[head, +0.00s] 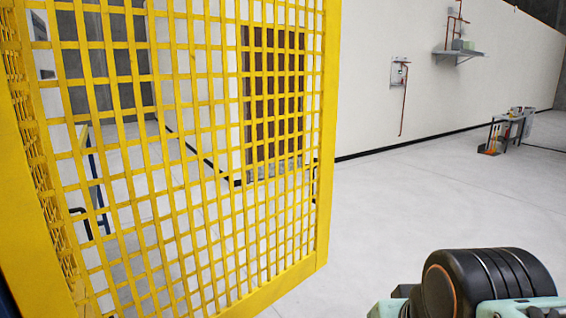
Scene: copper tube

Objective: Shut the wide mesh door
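The wide yellow mesh door (325,130) fills the left half of the head view. Its right upright edge stands free, with open floor beyond it and no post against it, so it looks swung open. Its left side meets another yellow mesh section (30,150) at an angle at the far left. A small dark piece, perhaps a handle, shows near the right edge at mid height. My arm shows only as a black rounded joint with pale green parts at the bottom right, apart from the door in the picture. My gripper is out of view.
Pale floor (400,215) is clear right of the door. A white wall (370,110) runs behind, with a brown door panel (272,90) seen through the mesh. A shelf with copper pipe (458,54) and a small table (508,125) stand far right.

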